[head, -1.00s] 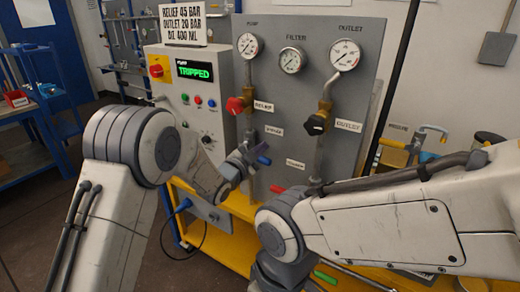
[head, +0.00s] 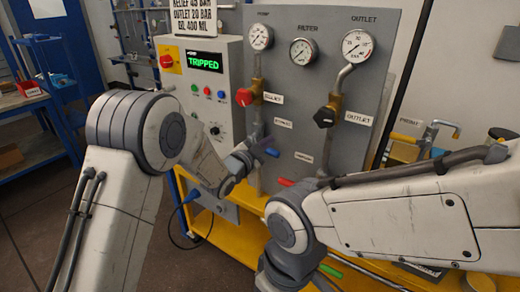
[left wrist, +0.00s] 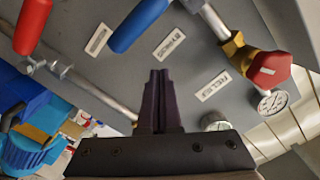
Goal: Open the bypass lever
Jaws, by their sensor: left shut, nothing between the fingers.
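The blue bypass lever (head: 271,152) is on the grey panel, mostly hidden behind my left gripper in the head view. In the left wrist view the blue handle (left wrist: 140,22) slants up beside the BYPASS label (left wrist: 170,44). My left gripper (head: 263,147) is in front of the panel at the lever. In the wrist view its dark fingers (left wrist: 160,78) are together and empty, pointing just below and right of the blue handle; I cannot tell if they touch it. My right arm crosses the lower right of the head view; its gripper does not show.
A red lever (head: 286,182) is low on the panel. A red relief knob (head: 244,97) and a black outlet knob (head: 325,117) sit above, under several gauges. A control box (head: 212,95) reading TRIPPED stands left. A yellow frame (head: 240,240) lies below.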

